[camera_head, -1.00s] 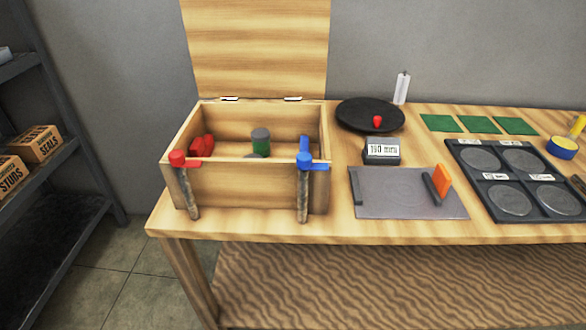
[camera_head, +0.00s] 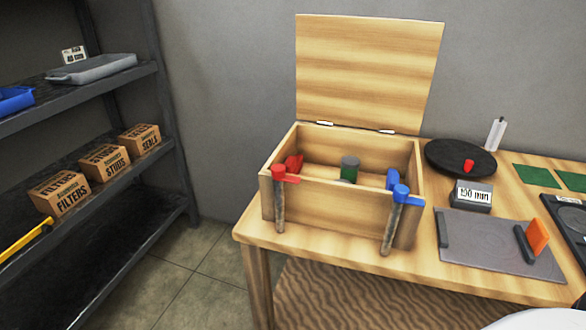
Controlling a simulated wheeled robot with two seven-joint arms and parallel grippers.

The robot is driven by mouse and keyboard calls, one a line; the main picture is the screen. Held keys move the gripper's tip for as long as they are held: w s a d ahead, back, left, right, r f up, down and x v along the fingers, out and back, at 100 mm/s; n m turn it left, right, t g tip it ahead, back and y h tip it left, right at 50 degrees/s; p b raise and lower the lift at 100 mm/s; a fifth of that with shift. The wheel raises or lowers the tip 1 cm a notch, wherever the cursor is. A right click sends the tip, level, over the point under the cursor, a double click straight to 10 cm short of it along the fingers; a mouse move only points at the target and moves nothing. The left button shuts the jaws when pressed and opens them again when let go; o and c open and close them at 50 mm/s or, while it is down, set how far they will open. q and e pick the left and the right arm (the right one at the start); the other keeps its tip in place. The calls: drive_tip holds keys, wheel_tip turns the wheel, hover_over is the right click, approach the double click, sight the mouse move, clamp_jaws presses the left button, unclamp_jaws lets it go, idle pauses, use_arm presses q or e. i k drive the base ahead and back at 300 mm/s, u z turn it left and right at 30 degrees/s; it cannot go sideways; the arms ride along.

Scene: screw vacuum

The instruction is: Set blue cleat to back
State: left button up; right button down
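The blue cleat (camera_head: 402,195) is a blue knob with a short arm on top of a grey post at the front right of an open wooden box (camera_head: 325,215). Its arm points to the right. A matching red cleat (camera_head: 280,173) sits on a post at the box's front left, its arm also pointing right. Inside the box are a red piece (camera_head: 293,163), a grey and green cylinder (camera_head: 349,169) and a blue piece (camera_head: 393,179) at the right wall. Neither of my grippers is in view.
The box stands at the left end of a wooden table, its lid (camera_head: 368,72) raised. To its right are a black disc (camera_head: 460,158), a display block (camera_head: 472,195) and a grey plate (camera_head: 495,245). A dark shelf (camera_head: 150,165) with labelled cartons (camera_head: 104,162) stands left.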

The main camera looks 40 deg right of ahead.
sight(393, 178)
drive_tip(key=u, duration=0.2)
drive_tip(key=i, duration=1)
drive_tip(key=z, duration=0.05)
